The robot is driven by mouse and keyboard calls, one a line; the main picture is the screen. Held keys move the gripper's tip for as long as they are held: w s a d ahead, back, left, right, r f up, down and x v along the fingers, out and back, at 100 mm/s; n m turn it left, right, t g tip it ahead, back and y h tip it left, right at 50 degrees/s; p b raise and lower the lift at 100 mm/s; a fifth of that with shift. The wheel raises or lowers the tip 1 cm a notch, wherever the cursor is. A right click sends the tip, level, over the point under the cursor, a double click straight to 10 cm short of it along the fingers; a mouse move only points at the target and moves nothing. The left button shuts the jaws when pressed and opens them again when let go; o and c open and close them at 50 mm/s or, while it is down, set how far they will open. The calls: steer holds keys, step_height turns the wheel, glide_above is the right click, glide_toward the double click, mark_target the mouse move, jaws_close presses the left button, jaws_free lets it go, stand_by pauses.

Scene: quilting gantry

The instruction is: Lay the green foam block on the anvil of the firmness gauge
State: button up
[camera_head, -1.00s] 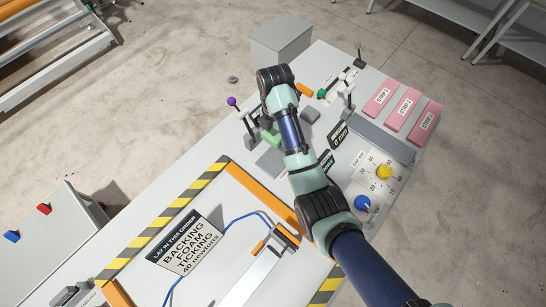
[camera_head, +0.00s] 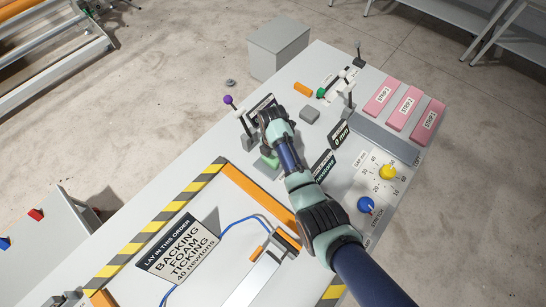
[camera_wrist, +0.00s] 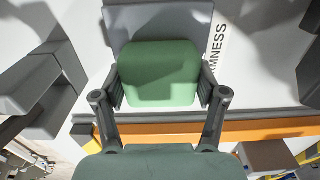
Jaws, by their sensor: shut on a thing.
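My gripper (camera_wrist: 159,86) is shut on the green foam block (camera_wrist: 158,70), with a finger at each side of it. In the wrist view the block lies in front of a grey plate (camera_wrist: 160,18), which looks like the gauge's anvil, beside lettering ending in "MNESS". The block covers the plate's near part. In the head view the block (camera_head: 268,160) shows partly below my wrist, over the grey plate (camera_head: 262,171). My wrist and arm hide most of the gripper there. I cannot tell whether the block touches the plate.
A purple-knobbed lever (camera_head: 229,101) stands just left of my wrist. A small grey block (camera_head: 309,113) and an orange cylinder (camera_head: 302,89) lie to the right. Pink strips (camera_head: 403,109) and yellow and blue knobs (camera_head: 387,172) are farther right. An orange rail (camera_head: 258,200) runs nearby.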

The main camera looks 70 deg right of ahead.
steer(key=shift+f, duration=0.1)
steer(key=o, duration=0.7)
step_height(320, 180, up, 12)
steer(key=p, duration=0.2)
stand_by(0.3)
